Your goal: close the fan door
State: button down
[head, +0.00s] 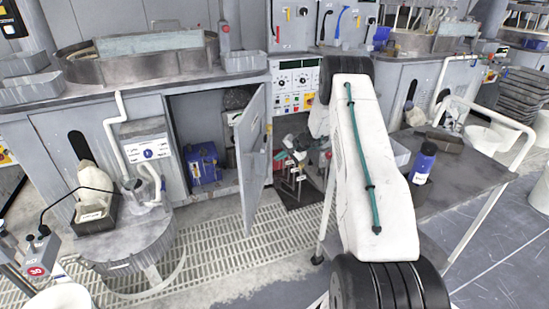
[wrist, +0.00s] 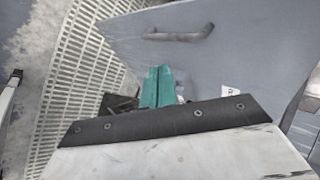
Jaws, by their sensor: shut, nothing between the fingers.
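The fan door (head: 252,150) is a grey hinged panel that stands swung out from the open cabinet (head: 182,108) under the bench. In the wrist view the door panel (wrist: 235,65) fills much of the upper right, with a grey bar handle (wrist: 178,34) on its face. My gripper (wrist: 158,75) has teal fingers, shut together and empty. They point toward the door's face, below the handle in the picture. I cannot tell whether the fingertips touch the panel. In the head view my white arm reaches forward to the right of the door and partly blocks the view.
A blue box (head: 203,163) sits inside the cabinet. A cart (head: 455,185) with a blue bottle (head: 423,163) stands at the right. A round stool-like stand (head: 130,245) is at the left. A pale floor grating (head: 215,245) lies before the cabinet.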

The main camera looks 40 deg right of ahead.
jog(key=w+a+r+x, duration=0.1)
jog(key=r+x, duration=0.1)
jog(key=x, duration=0.8)
jog(key=shift+w+a+f, duration=0.2)
jog(key=shift+w+f, duration=0.1)
jog(key=shift+w, duration=0.2)
